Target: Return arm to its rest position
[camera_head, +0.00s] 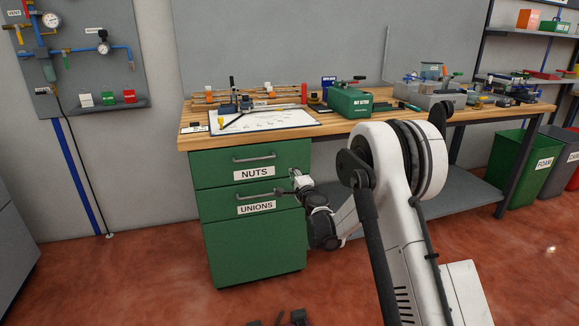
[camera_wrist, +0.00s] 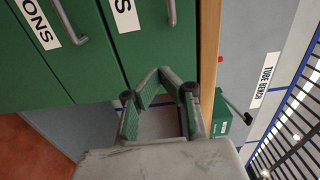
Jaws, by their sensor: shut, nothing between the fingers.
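My gripper (camera_wrist: 166,74) shows in the wrist view with its fingers brought together and nothing held. In the head view, my arm reaches from the lower right towards the front of the green drawer cabinet (camera_head: 250,250). The arm's end is beside the right edge of the drawers, near the UNIONS drawer's handle (camera_head: 262,197); the fingertips are too small there to make out. The NUTS drawer (camera_head: 215,165) and the UNIONS drawer (camera_head: 212,205) look shut. In the wrist view, the drawer fronts and a handle (camera_wrist: 72,22) appear sideways beyond the fingers. I cannot tell whether the fingers touch anything.
The wooden bench top (camera_head: 345,127) stands above the cabinet; its edge (camera_wrist: 208,45) is right of the gripper in the wrist view. A green toolbox (camera_head: 349,103) and a paper sheet (camera_head: 262,121) are on it. A green FOAM bin (camera_head: 515,160) is right. Floor at left is clear.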

